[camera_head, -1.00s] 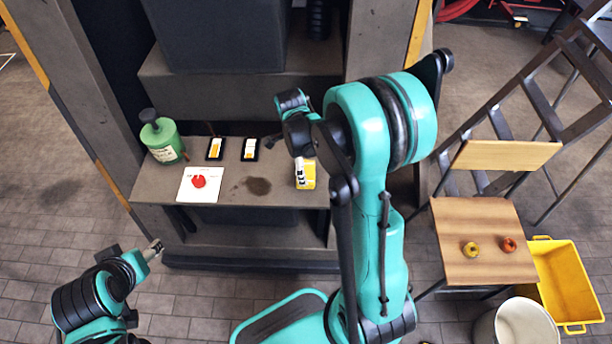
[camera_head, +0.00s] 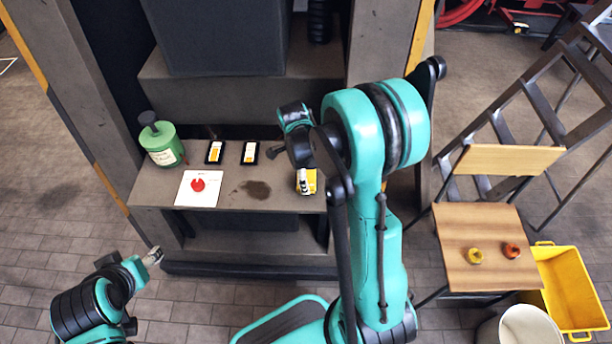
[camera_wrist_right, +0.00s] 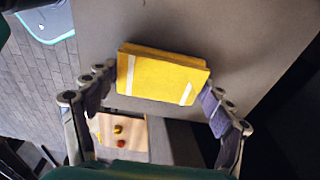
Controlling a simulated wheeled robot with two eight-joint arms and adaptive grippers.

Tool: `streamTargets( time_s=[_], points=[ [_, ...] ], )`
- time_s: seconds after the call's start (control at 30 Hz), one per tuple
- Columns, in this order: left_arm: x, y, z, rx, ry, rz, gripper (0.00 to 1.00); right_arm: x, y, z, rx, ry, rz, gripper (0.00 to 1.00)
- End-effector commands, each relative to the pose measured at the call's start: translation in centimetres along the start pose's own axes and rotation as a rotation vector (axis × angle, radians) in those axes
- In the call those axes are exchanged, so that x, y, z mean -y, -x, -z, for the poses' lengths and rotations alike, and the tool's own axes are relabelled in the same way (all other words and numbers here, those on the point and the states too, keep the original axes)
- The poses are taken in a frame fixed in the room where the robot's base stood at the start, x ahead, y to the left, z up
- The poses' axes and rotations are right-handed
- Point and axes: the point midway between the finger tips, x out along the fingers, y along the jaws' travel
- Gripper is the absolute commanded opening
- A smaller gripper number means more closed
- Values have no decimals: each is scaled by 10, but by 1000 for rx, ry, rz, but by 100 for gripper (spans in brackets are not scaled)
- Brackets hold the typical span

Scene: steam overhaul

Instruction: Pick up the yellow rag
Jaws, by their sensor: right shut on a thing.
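The yellow rag (camera_head: 311,182) is a folded pad with white stripes at the right end of the grey shelf, near its front edge. In the head view my right gripper (camera_head: 303,182) is over it and partly hides it. In the right wrist view the rag (camera_wrist_right: 163,76) lies between the two fingers of my right gripper (camera_wrist_right: 156,90), which is shut on it. I cannot tell whether the rag is clear of the shelf. My left gripper (camera_head: 153,256) is at the lower left, in front of the shelf and far from the rag; its jaw opening is too small to read.
The shelf (camera_head: 225,192) also bears a green canister (camera_head: 161,146), two black-framed cards (camera_head: 215,152), a white card with a red spot (camera_head: 198,187) and a dark stain. A wooden chair (camera_head: 485,270) with two small fittings, a yellow tub (camera_head: 570,285) and a ladder stand right.

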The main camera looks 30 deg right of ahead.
Motion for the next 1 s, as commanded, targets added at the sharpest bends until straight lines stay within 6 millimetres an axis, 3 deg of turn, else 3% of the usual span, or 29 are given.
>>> streamTargets(
  time_s=[0.17, 0.33, 0.7, 1.0],
  points=[
    [0, 8, 5, 0, 0, 0, 56, 0, 17, 2, 0, 0, 0, 52],
    [0, 20, 14, 0, 0, 0, 56, -1, 46, 6, 0, 0, 0, 52],
    [0, 43, 30, 0, 0, 0, 56, -84, 91, 33, 0, 1, 0, 52],
    [0, 49, 35, 0, 0, 0, 56, -111, 104, 42, 0, 0, 0, 52]
  ],
)
